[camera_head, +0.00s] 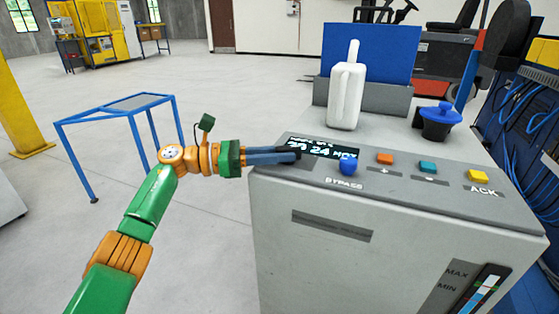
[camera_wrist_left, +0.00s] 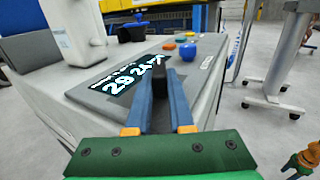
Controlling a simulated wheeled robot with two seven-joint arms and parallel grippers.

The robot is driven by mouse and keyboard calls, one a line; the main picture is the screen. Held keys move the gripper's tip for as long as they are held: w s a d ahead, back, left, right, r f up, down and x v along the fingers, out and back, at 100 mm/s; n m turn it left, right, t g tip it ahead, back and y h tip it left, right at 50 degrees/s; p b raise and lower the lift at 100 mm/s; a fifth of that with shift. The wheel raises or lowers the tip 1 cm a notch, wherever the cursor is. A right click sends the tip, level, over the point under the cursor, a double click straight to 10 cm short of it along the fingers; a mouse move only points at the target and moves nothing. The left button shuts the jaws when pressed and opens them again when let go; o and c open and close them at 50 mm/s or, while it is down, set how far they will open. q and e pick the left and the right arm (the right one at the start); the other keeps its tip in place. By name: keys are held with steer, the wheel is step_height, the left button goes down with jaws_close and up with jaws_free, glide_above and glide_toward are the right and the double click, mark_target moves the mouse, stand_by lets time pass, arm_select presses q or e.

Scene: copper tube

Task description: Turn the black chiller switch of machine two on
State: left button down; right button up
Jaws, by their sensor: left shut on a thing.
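The grey chiller machine (camera_head: 330,265) stands at the right in the head view. A lit display (camera_head: 322,148) is on its sloped panel. My left gripper (camera_head: 290,155) reaches in from the left to the left end of the display. In the left wrist view, my left gripper's blue fingers (camera_wrist_left: 165,92) are shut on the black chiller switch (camera_wrist_left: 161,79), whose dark top shows between the fingertips. The fingers hide most of the switch, so its position cannot be told. The display also shows in the wrist view (camera_wrist_left: 132,82). My right gripper is in neither view.
A blue bypass button (camera_head: 347,167) and orange (camera_head: 385,158), teal (camera_head: 428,166) and yellow (camera_head: 478,176) buttons lie right of the fingers. A white bottle (camera_head: 346,95) and a blue-lidded black pot (camera_head: 437,122) stand on top. A blue-framed table (camera_head: 122,110) is left.

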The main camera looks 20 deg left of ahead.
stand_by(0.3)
arm_select(q)
steer(key=c, duration=0.8)
jaws_free()
steer(key=shift+d, duration=0.15)
steer(key=b+v, duration=0.1)
steer(key=v, duration=0.5)
steer(key=shift+a+f, duration=0.1)
steer(key=shift+a, duration=0.15)
steer(key=shift+s+a, duration=0.25)
steer(key=shift+a, duration=0.05)
